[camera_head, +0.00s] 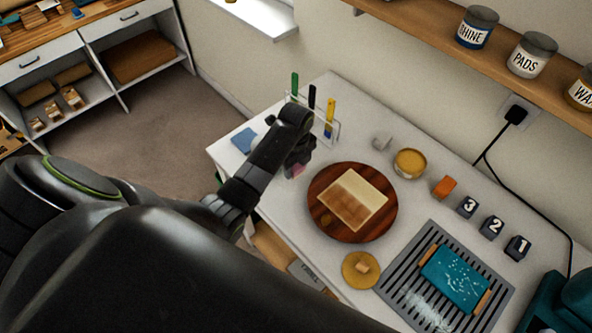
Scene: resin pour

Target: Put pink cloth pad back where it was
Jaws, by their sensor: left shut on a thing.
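The pink cloth pad (297,171) shows only as a small patch under my left gripper (297,161), over the left part of the white table. My left gripper is shut on the pad; the wrist and fingers hide most of it. I cannot tell whether the pad touches the table. A blue cloth pad (243,139) lies at the table's left end, left of the gripper. My right gripper is not in view.
A rack (325,126) with coloured tools stands behind the gripper. A round wooden board (322,214) with a pale panel lies to its right. Also there: a yellow tin (409,163), an orange block (444,187), numbered blocks (491,227) and a grey slotted tray (405,291).

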